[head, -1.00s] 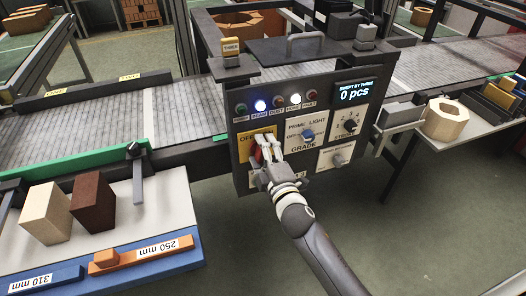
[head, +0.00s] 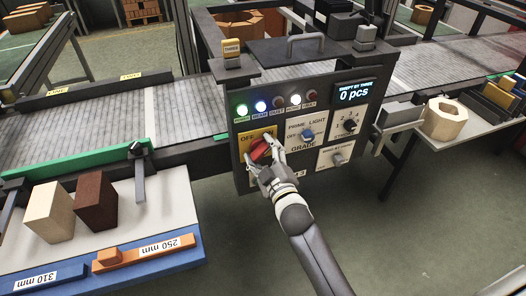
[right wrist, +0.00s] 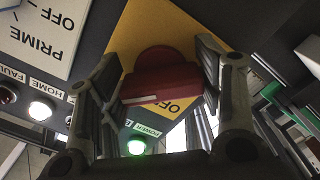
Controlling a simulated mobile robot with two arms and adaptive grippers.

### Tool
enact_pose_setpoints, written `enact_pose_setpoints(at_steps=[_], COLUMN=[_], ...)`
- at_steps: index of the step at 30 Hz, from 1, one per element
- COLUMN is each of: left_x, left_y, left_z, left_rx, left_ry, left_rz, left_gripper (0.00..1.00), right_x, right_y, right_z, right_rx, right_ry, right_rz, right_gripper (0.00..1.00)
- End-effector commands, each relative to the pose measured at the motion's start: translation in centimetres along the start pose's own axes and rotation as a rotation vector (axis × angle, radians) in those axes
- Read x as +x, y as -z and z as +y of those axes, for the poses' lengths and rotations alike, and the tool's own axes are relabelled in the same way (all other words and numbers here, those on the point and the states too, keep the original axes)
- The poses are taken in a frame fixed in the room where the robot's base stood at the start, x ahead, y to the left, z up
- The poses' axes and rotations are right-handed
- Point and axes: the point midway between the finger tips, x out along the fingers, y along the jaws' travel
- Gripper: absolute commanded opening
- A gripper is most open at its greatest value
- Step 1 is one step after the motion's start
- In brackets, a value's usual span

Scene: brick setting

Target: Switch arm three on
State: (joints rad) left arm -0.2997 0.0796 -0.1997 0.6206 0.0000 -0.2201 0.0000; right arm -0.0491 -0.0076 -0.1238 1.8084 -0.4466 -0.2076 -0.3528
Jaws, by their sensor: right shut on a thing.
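A control panel (head: 319,163) hangs on the front of the conveyor machine. On its yellow OFF plate (head: 243,139) is a red rotary switch (head: 259,149). My right gripper (head: 267,155) is shut on the red switch, a finger on each side. In the right wrist view the red switch (right wrist: 160,76) sits between the fingers, in front of the yellow plate (right wrist: 150,30). The green power lamp (head: 242,110) is lit; it also glows in the right wrist view (right wrist: 136,146). A yellow block marked THREE (head: 231,47) tops the left post. My left gripper is not in view.
A display (head: 354,92) reads 0 pcs. The grade knob (head: 307,135) and other dials sit right of my gripper. A light and a dark brick (head: 96,201) stand on the table at left. A hollow block (head: 444,119) is at right.

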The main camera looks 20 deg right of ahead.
Motion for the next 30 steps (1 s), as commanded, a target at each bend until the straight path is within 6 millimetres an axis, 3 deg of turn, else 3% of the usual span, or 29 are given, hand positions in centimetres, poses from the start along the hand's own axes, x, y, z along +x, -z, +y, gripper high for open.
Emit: enact_pose_setpoints(at_steps=[11, 12, 17, 30], left_x=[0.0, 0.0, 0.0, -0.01], left_y=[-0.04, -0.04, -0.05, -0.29], left_z=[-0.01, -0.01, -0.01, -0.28], left_rx=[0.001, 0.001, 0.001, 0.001], left_ry=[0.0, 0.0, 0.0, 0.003], left_rz=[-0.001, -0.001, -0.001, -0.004], left_gripper=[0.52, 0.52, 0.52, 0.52], right_x=[-0.04, -0.04, -0.03, -0.53], right_y=[-0.14, -0.14, -0.1, -0.06], right_z=[-0.15, -0.15, -0.12, -0.08], right_rx=[0.011, 0.011, 0.01, 0.007], right_ry=[0.003, 0.003, 0.002, 0.001], right_rz=[-0.003, -0.003, -0.003, -0.001], right_gripper=[0.36, 0.62, 0.82, 0.82])
